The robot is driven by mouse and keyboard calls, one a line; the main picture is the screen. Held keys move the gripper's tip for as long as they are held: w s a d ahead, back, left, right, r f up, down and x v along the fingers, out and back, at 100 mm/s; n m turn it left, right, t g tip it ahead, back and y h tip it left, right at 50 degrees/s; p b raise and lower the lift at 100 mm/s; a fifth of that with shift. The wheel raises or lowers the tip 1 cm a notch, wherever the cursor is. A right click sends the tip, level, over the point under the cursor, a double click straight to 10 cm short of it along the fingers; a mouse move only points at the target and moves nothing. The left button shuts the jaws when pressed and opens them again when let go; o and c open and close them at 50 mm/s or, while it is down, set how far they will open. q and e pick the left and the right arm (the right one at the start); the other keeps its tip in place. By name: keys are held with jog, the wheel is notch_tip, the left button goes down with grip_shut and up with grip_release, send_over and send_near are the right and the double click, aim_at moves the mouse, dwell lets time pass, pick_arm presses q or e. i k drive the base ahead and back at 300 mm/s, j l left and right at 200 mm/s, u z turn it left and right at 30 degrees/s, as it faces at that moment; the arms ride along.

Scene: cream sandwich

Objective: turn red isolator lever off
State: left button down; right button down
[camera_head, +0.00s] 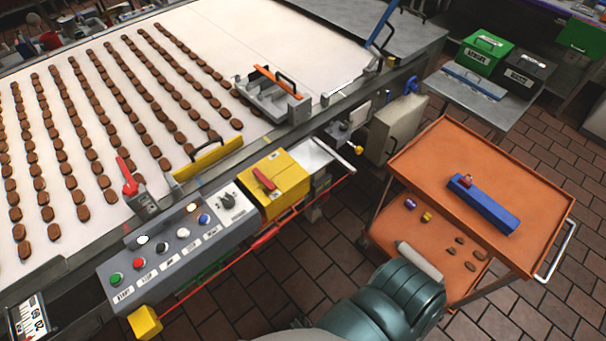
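A red lever handle (264,180) sits on the face of a yellow box (290,178) beside the conveyor, right of the control panel. The handle lies slanted, upper left to lower right. I cannot tell from its angle whether it is on or off. A second red lever (127,178) stands tilted on a small grey bracket at the conveyor edge, further left. Neither of my grippers is in view, and nothing is touching either lever.
The grey control panel (180,250) has several coloured buttons and a rotary switch. A red cord (265,238) runs along its front. Rows of brown biscuits lie on the white conveyor (265,45). An orange cart (420,165) stands right. Tiled floor between is partly clear.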

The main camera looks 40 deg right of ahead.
aim_at(270, 187)
jog(key=z, duration=0.9)
